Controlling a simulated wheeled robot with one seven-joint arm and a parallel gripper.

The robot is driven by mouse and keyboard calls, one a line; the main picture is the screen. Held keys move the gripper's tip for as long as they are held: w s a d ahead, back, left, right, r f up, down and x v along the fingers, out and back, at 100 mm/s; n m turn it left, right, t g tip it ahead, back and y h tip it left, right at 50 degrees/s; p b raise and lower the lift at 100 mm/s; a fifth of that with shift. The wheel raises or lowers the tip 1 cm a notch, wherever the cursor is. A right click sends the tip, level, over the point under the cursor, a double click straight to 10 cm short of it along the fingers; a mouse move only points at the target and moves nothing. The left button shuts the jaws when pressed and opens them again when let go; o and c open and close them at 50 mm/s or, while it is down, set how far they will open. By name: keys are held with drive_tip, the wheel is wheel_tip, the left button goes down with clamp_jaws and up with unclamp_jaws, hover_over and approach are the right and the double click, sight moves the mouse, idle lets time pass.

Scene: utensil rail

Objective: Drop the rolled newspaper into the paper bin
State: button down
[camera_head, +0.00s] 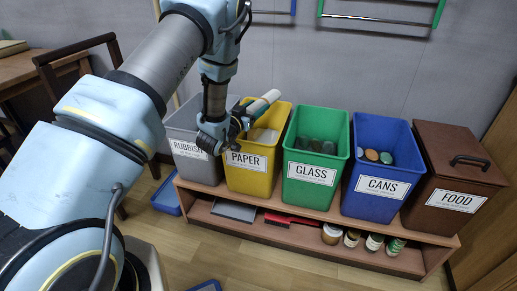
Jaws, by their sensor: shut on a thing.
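The rolled newspaper (265,101) is a pale roll, tilted, held above the yellow paper bin (251,179). My gripper (245,114) is shut on the rolled newspaper near the rear left part of that bin's opening. My wrist hides part of the roll and the bin's left rim. The paper bin is labelled PAPER, stands upright on the low shelf and has some pale contents showing inside.
A grey rubbish bin (191,158) stands left of the paper bin. A green glass bin (310,182), a blue cans bin (374,196) and a brown lidded food bin (447,207) stand to the right. Jars sit on the lower shelf (300,250). A wooden chair (75,48) is at left.

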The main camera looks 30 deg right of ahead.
drive_tip(key=shift+c, duration=0.4)
unclamp_jaws()
drive_tip(key=shift+f, duration=0.1)
drive_tip(key=v, duration=1.1)
drive_tip(key=shift+w, duration=0.15)
